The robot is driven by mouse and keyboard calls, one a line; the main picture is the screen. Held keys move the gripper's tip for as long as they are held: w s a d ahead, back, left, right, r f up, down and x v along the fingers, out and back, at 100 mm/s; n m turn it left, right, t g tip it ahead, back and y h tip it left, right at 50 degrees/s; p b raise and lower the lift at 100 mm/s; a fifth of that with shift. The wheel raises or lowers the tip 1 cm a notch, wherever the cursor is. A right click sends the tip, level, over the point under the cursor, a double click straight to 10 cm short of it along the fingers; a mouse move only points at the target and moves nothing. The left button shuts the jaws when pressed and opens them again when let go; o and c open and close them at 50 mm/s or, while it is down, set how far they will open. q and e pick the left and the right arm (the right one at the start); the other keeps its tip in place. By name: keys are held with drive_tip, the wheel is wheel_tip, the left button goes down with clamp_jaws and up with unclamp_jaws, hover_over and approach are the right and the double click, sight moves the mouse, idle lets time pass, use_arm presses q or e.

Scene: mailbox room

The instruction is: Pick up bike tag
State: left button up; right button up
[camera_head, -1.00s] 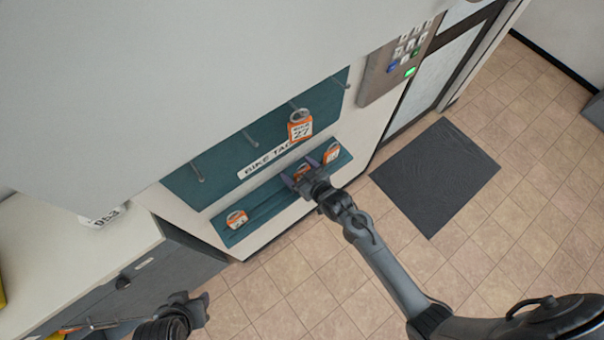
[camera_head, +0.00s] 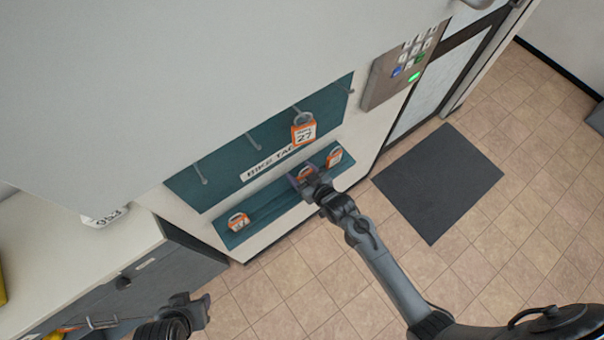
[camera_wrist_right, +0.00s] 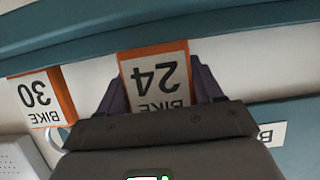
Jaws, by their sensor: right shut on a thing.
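My right gripper (camera_head: 301,183) is at the teal ledge under the "BIKE TAG" label. It is shut on the orange and white bike tag 24 (camera_wrist_right: 156,80), which shows upside down between the fingers in the right wrist view. In the head view this tag (camera_head: 306,172) is partly hidden by the gripper. Bike tag 30 (camera_wrist_right: 40,95) sits beside it in the wrist view. Another tag (camera_head: 237,221) lies on the ledge at left, and one (camera_head: 334,157) at right. Tag 27 (camera_head: 303,130) hangs from a peg above.
The teal peg board (camera_head: 225,160) has several pegs sticking out. A keypad panel (camera_head: 398,72) and a door are at right. A cabinet (camera_head: 90,255) stands at left. A dark mat (camera_head: 438,185) lies on the open tiled floor.

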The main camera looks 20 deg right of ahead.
sight(305, 168)
drive_tip(key=shift+r, duration=0.4)
drive_tip(key=r, duration=0.2)
drive_tip(key=d+r, duration=0.1)
drive_tip(key=shift+s+r, duration=0.25)
drive_tip(key=shift+s, duration=0.05)
drive_tip(key=s+d+r, duration=0.6)
drive_tip(key=d, duration=0.2)
drive_tip(key=shift+s+d+p, duration=0.15)
drive_tip(key=shift+d+p, duration=0.05)
drive_tip(key=shift+p, duration=0.2)
drive_tip(key=shift+r, duration=0.1)
